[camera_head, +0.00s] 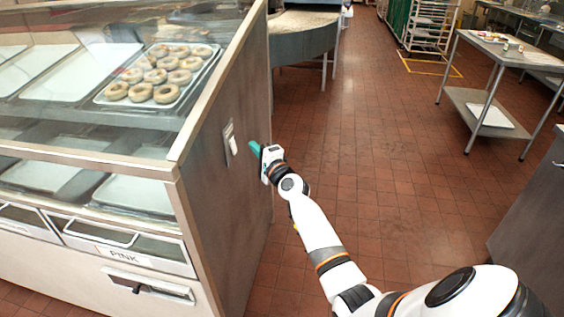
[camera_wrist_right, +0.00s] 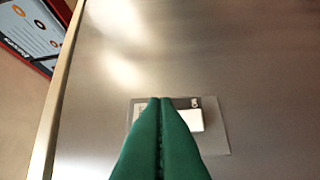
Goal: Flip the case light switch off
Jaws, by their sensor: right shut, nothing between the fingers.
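The case light switch (camera_head: 230,143) is a pale plate with a white rocker on the side panel of the display case (camera_head: 215,195). In the right wrist view the switch plate (camera_wrist_right: 218,138) lies just beyond my fingertips, which cover its middle and left part. My right gripper (camera_head: 252,148) has green fingers and is shut and empty. In the head view it points at the panel from the right of the switch, with a small gap in the picture. I cannot tell whether it touches. The rocker's position is too small to read. My left gripper is not in view.
The glass-topped case holds a tray of doughnuts (camera_head: 165,72). A steel table (camera_head: 500,50) stands at the right, and a grey cabinet (camera_head: 535,200) at the right edge. The red tile floor (camera_head: 380,140) between them is clear. A poster (camera_wrist_right: 35,30) shows at upper left in the wrist view.

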